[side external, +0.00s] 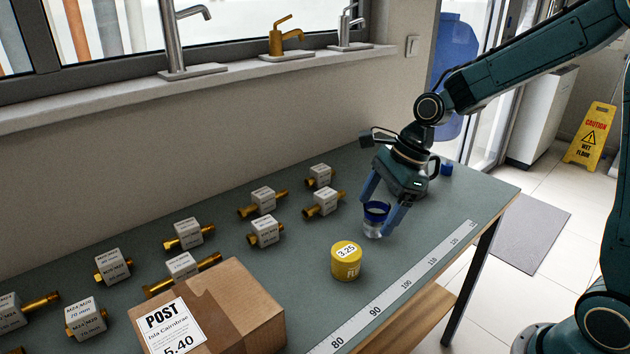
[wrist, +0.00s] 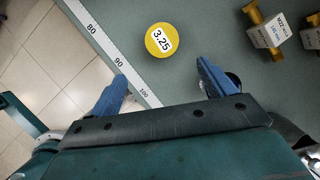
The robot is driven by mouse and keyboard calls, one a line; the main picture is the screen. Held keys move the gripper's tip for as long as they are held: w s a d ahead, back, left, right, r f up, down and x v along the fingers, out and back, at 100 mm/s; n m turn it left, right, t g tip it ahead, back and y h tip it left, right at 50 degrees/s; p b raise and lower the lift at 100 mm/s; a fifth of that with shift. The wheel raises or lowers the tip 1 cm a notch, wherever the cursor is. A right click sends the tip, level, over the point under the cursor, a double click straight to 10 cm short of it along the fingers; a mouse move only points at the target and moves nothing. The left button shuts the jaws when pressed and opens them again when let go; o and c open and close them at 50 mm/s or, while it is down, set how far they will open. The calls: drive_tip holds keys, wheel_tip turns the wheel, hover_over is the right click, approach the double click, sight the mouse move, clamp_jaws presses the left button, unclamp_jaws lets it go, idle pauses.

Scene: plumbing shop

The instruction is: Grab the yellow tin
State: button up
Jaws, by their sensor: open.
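The yellow tin (side external: 346,262) stands upright on the grey-green bench, near the ruler strip, with a white "3.25" label on its lid. In the wrist view the tin (wrist: 159,40) lies ahead of the fingertips, apart from them and roughly in line with the gap. My gripper (side external: 384,206) is open above the bench, up and to the right of the tin in the side view. In the wrist view both blue fingers of my gripper (wrist: 162,72) are spread with nothing between them.
A clear jar with a blue rim (side external: 374,222) stands close by my fingers, partly hidden. Brass fittings with white tags (side external: 264,231) line the bench on the left. A cardboard parcel (side external: 246,308) sits at the front left. A ruler strip (side external: 391,296) runs along the front edge.

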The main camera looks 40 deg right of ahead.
sight(351, 250)
drive_tip(key=shift+w+f+m, duration=0.35)
drive_tip(key=shift+f+m, duration=0.1)
drive_tip(key=shift+m, duration=0.15)
drive_tip(key=shift+f, duration=0.1)
drive_tip(key=shift+x, duration=4.25)
drive_tip(key=shift+a, duration=0.15)
drive_tip(key=shift+x, duration=2.55)
drive_tip(key=c, duration=1.1)
drive_tip(key=shift+r, duration=0.2)
